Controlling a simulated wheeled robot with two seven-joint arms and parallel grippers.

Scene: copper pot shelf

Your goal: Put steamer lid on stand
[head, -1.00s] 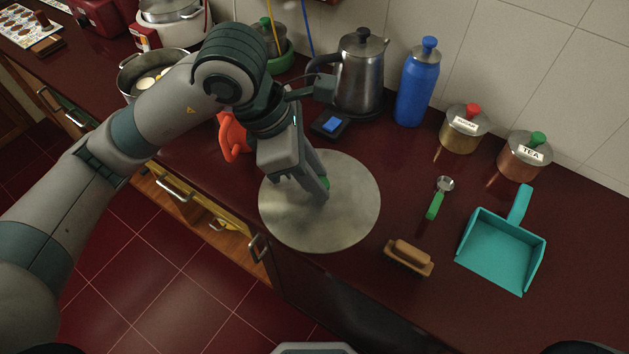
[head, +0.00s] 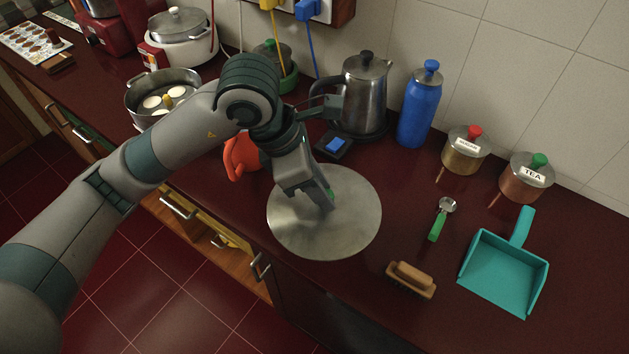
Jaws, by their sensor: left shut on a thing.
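The steamer lid (head: 352,220) is a large flat grey metal disc over the middle of the counter. My left gripper (head: 328,203) is shut on its knob at the centre, where a bit of green shows between the fingers. The lid looks about level. I cannot tell whether it touches the counter or hangs just above it. I see no stand that I can clearly make out; anything beneath the lid is hidden. My right gripper is not in view.
Behind the lid are a steel kettle (head: 362,95), a small black device with a blue face (head: 337,146) and an orange object (head: 240,158). A blue bottle (head: 418,108), green-handled scoop (head: 440,220), brush (head: 411,280) and teal dustpan (head: 500,273) are to the right. An open pot (head: 135,100) is left.

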